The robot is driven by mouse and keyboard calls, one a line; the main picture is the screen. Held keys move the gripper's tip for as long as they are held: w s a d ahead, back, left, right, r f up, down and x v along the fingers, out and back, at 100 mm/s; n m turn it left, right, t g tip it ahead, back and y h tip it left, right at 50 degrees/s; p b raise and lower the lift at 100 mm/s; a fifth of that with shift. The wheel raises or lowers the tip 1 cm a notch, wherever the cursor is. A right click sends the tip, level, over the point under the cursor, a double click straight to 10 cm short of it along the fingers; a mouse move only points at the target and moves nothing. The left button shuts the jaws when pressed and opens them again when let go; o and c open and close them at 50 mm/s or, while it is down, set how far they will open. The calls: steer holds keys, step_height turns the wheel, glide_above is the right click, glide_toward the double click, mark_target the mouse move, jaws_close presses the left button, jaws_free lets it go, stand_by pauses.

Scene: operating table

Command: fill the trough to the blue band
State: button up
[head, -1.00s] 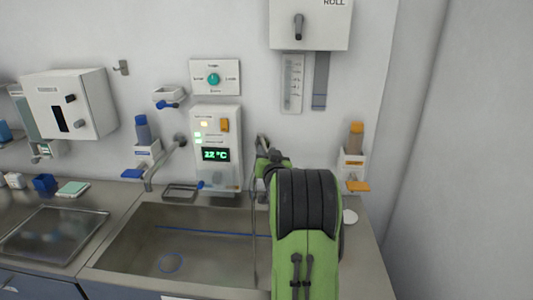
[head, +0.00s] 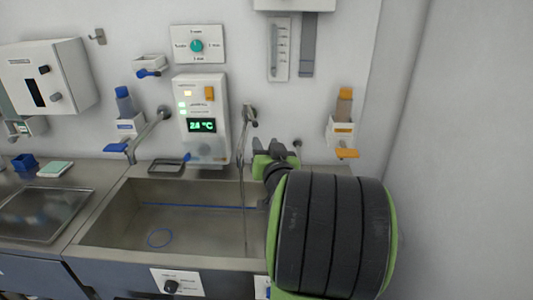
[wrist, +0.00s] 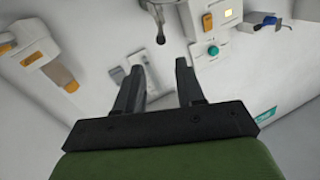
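The trough (head: 110,228) is a steel basin at the left and middle of the head view. A thin blue band (head: 200,207) runs along its back wall, and a blue ring shows on its floor. I cannot tell the water level. A wall spout (head: 249,118) stands above the trough's right part. A thin vertical line drops below it; I cannot tell whether it is water or a pipe. My gripper (head: 276,150) is just right of this spout, partly hidden by my arm. In the wrist view my gripper (wrist: 160,67) has its fingers apart with nothing between them.
A wall unit (head: 203,140) with a green display reads about 24 °C. A curved tap (head: 150,130) is left of it. A black knob (head: 171,287) sits on the trough's front. An orange-capped bottle (head: 344,104) hangs at right. A steel tray (head: 40,213) lies left.

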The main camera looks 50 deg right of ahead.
steer(key=shift+s+a, duration=0.15)
steer(key=shift+s, duration=0.05)
steer(key=shift+c, duration=0.5)
